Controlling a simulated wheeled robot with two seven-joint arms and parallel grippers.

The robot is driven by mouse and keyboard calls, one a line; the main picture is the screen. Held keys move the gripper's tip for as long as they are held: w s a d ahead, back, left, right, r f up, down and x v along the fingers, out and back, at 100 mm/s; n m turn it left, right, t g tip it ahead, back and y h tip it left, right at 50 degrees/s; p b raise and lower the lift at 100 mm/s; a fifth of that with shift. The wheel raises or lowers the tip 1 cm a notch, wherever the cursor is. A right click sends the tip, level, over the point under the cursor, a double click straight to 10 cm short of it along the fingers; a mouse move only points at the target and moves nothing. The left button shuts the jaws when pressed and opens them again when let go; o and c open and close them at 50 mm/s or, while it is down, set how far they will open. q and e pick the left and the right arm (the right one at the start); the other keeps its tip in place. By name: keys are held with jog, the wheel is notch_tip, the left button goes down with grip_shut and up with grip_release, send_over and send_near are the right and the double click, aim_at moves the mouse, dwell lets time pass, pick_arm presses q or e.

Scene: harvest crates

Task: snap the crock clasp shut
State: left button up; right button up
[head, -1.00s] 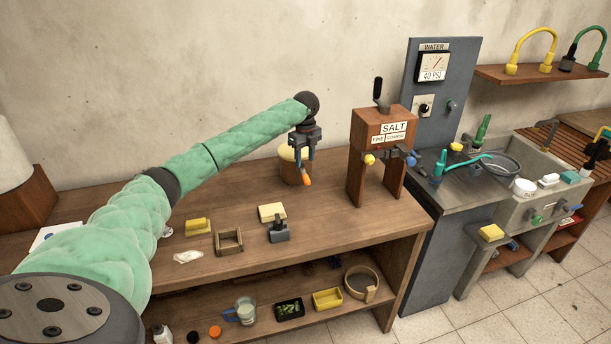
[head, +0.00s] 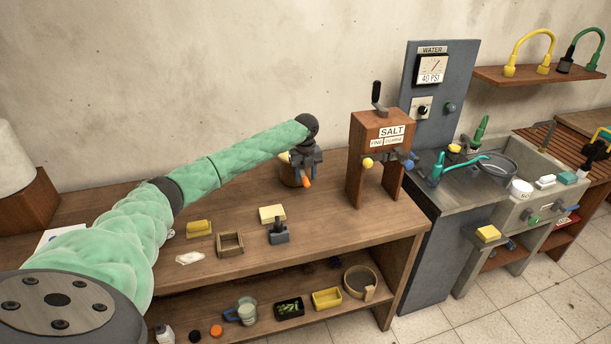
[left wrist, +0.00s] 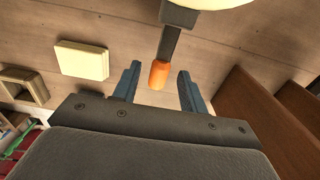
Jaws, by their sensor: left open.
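In the left wrist view, the orange-tipped clasp (left wrist: 158,74) lies between the two blue fingers of my open left gripper (left wrist: 158,80), with gaps on both sides. A pale edge of the crock lid (left wrist: 215,4) shows at the top. My right gripper is not in view.
The wooden salt dispenser (head: 382,130) stands just right of the crock. A grey water panel (head: 436,85) and sink are farther right.

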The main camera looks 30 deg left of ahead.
pick_arm(q)
jog(key=shift+f, duration=0.85)
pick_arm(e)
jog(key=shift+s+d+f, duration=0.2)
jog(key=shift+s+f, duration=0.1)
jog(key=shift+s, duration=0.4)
pick_arm(q)
jog(key=shift+c, duration=0.2)
grip_shut()
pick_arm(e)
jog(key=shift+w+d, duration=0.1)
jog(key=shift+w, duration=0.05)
